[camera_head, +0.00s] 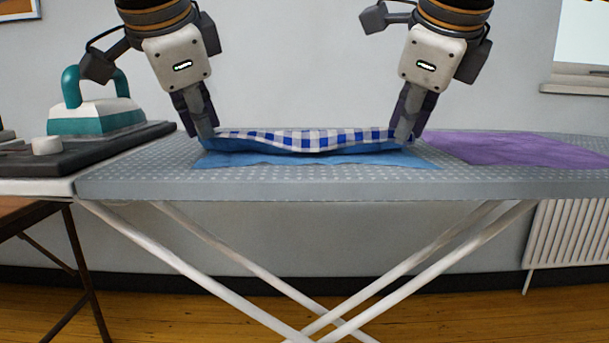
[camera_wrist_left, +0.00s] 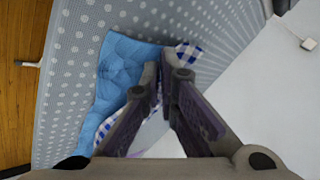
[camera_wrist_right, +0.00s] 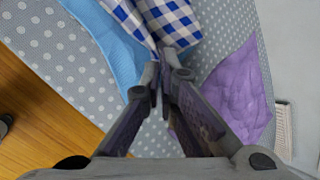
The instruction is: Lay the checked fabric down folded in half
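The checked fabric (camera_head: 315,142) is blue and white on one face and plain blue on the other. In the head view its checked part hangs in a sagging band between my two grippers, over a flat plain blue part (camera_head: 330,160) on the ironing board. My left gripper (camera_head: 208,136) is shut on the fabric's left corner; a checked tip shows past its fingers in the left wrist view (camera_wrist_left: 187,53). My right gripper (camera_head: 403,138) is shut on the right corner; the checked cloth also shows in the right wrist view (camera_wrist_right: 172,20). The fingertips partly hide the held corners.
The grey dotted ironing board (camera_head: 130,182) carries a purple cloth (camera_head: 520,149) to the right of the fabric. A teal and white iron (camera_head: 95,112) stands on a dark rest (camera_head: 90,148) at the left. The board's front edge is bare.

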